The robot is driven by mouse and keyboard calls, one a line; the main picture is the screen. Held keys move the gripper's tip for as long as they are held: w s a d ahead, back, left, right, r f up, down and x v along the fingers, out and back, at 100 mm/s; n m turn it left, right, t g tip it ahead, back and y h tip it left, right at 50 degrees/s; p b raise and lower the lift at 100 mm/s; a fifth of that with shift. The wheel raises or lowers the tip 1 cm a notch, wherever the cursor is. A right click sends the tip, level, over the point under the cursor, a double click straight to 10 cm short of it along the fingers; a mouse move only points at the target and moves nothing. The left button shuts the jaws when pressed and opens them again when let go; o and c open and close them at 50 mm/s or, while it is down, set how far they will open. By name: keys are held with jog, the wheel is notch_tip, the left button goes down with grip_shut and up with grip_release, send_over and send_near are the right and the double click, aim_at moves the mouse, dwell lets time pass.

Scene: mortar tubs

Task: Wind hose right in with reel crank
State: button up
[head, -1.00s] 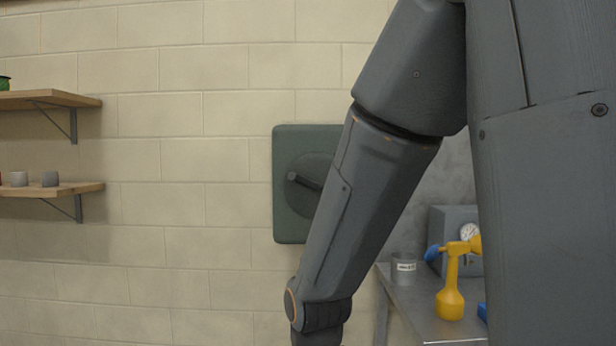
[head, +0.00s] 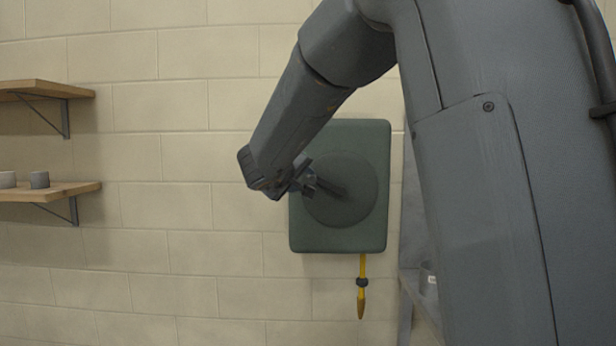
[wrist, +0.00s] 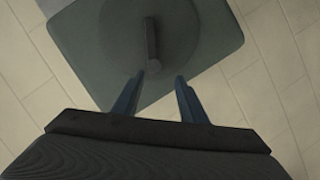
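The hose reel (head: 370,140) is a dark green box on the block wall with a round disc on its front. Its dark crank (head: 330,187) points left and slightly up from the disc's middle; the crank (wrist: 152,45) also shows in the wrist view. A short yellow hose end (head: 361,301) with a dark collar hangs below the reel. My gripper (head: 304,178) is at the crank's outer end in the head view. In the wrist view my gripper (wrist: 158,77) is open, with the crank's knobbed end just beyond and between its fingertips. Contact is not visible.
A metal bench (head: 420,300) at right is mostly hidden behind my arm. The wall left of the reel is clear.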

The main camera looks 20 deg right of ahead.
aim_at(312, 179)
jog(key=shift+g+h, duration=0.3)
jog(key=x, duration=0.5)
jog(key=r+x, duration=0.1)
jog(key=x, duration=0.2)
jog(key=shift+d, duration=0.35)
jog(key=shift+c, duration=0.5)
jog(key=shift+f, duration=0.1)
grip_shut()
